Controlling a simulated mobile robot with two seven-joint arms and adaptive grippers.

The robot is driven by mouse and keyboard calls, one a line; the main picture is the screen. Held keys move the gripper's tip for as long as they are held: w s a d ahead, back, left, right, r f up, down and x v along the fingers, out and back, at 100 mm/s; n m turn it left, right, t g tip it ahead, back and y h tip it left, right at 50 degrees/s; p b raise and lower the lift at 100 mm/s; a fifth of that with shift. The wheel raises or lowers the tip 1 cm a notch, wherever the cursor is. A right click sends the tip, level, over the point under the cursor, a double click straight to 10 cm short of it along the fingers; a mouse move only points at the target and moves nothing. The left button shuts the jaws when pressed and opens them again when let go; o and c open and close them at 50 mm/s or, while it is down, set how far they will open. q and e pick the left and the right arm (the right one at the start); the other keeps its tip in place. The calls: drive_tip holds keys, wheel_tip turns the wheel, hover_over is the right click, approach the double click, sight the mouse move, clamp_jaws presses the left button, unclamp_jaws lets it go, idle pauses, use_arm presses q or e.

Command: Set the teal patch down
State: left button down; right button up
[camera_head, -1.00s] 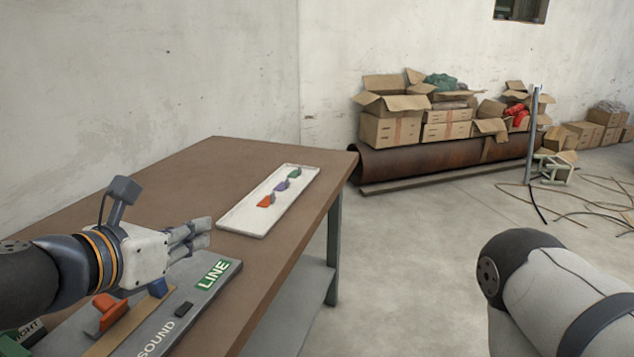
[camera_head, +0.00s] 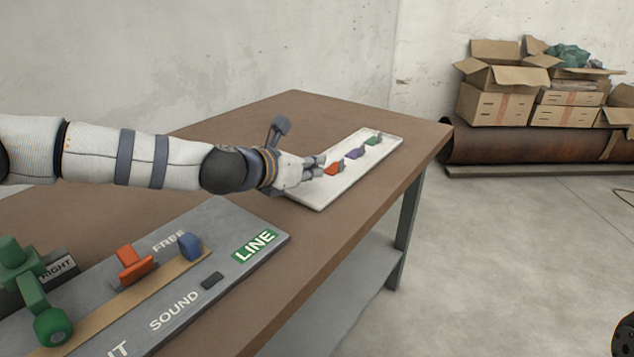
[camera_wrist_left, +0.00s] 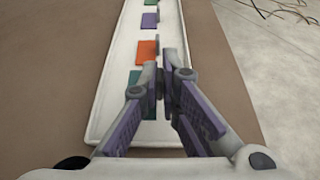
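The teal patch (camera_wrist_left: 134,78) shows in the left wrist view at the near end of the white tray (camera_wrist_left: 103,120), partly hidden behind a finger. My left gripper (camera_wrist_left: 162,78) has its fingertips close together around the patch's grey tab, over the tray. Whether the patch touches the tray is hard to tell. In the head view my left gripper (camera_head: 318,165) is at the near part of the tray (camera_head: 328,197), beside the orange patch (camera_head: 333,169), and the teal patch is hidden.
A purple patch (camera_head: 355,153) and a green patch (camera_head: 373,140) stand farther along the tray. A grey board (camera_head: 225,228) with an orange piece (camera_head: 130,262), a blue piece (camera_head: 191,246) and green parts (camera_head: 35,285) lies nearer on the brown table (camera_head: 300,115).

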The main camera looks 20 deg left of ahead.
sight(313, 192)
use_arm(q)
drive_tip(key=f, duration=0.2)
drive_tip(key=w+f, duration=0.1)
drive_tip(key=shift+f+b, duration=0.4)
drive_tip(key=shift+r, duration=0.1)
use_arm(e)
drive_tip(key=shift+s+f, duration=0.4)
drive_tip(key=shift+f, duration=0.1)
use_arm(q)
drive_tip(key=c, duration=2.2)
unclamp_jaws()
drive_tip(key=shift+f, duration=0.35)
drive_tip(key=shift+c, duration=0.2)
drive_tip(key=o, duration=0.4)
drive_tip(key=shift+r, duration=0.1)
use_arm(e)
drive_tip(key=shift+s+f, duration=0.1)
drive_tip(key=shift+f, duration=0.05)
use_arm(q)
drive_tip(key=shift+o, duration=0.2)
